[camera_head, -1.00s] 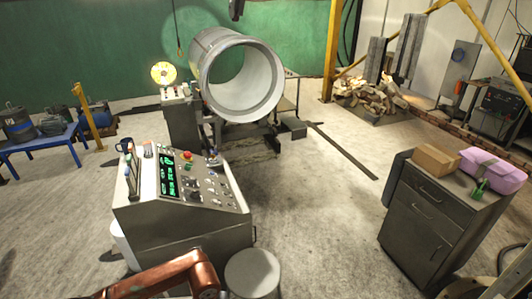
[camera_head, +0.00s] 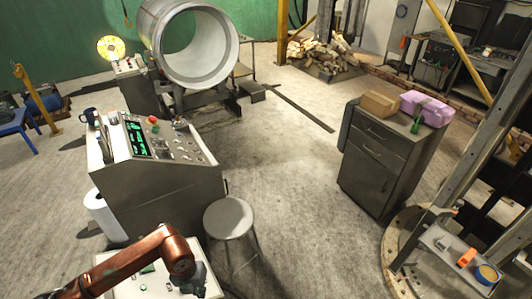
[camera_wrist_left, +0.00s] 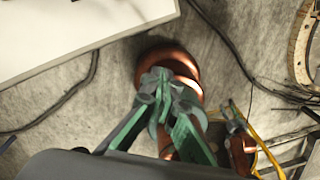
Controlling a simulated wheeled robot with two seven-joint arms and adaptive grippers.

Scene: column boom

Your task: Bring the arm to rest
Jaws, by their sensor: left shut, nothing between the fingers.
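My left arm, copper-coloured, comes in from the lower left in the head view. My left gripper (camera_head: 198,288) hangs at its end over a white surface at the bottom edge, small and partly cut off. In the left wrist view my left gripper (camera_wrist_left: 162,82) shows its green-grey fingers closed together with nothing between them. Behind the fingertips is a round copper part, which seems to be mine. A second copper arm piece with a small grey end (camera_wrist_left: 234,118) shows at the right of the wrist view, likely my right gripper; its jaws are unclear.
A control console (camera_head: 160,190) stands left of centre with a round stool (camera_head: 229,217) beside it. A grey cabinet (camera_head: 375,170) carries a cardboard box (camera_head: 380,104) and a pink case (camera_head: 427,107). Cables lie on the floor. Open floor lies between stool and cabinet.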

